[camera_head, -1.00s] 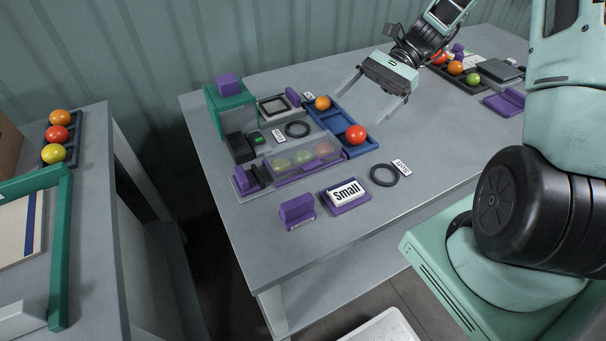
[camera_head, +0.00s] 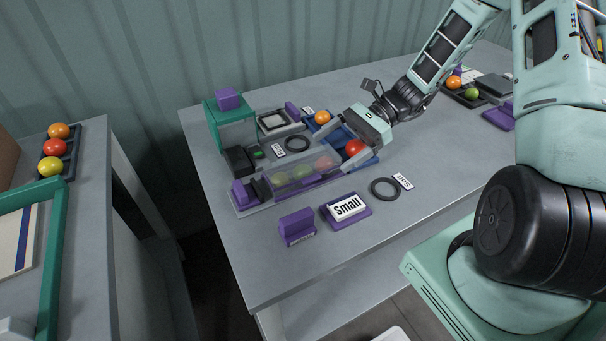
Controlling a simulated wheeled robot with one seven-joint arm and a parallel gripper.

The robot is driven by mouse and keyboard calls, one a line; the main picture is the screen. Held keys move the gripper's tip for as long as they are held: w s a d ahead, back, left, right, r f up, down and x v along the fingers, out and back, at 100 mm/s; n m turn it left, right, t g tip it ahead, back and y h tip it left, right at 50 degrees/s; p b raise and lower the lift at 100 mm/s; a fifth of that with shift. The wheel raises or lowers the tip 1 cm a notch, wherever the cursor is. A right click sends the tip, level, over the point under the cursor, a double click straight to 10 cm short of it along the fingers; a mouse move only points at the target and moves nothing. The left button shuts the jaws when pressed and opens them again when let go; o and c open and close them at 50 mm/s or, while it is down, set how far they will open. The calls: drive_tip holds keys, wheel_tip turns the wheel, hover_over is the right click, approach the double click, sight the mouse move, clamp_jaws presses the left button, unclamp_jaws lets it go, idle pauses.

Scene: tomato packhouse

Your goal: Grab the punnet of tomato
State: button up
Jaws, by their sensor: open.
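A clear punnet (camera_head: 304,171) holding green and reddish tomatoes lies lengthwise on a purple base on the grey table. My gripper (camera_head: 334,154) is open just behind the punnet's right end, over the blue tray (camera_head: 372,160). Its fingers are spread, one toward the back and one toward the front. A red tomato (camera_head: 354,147) in the tray shows between the fingers. I cannot tell whether a finger touches the punnet or the tomato. My gripper body hides part of the tray.
A purple stand with a "Small" card (camera_head: 347,207), a black ring (camera_head: 385,188) and a purple block (camera_head: 297,227) lie in front. A green box (camera_head: 232,122) stands behind left. An orange tomato (camera_head: 322,117) sits at the back. The front right tabletop is clear.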

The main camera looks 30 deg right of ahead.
sight(320, 159)
drive_tip(key=x, duration=0.6)
drive_tip(key=c, duration=1.3)
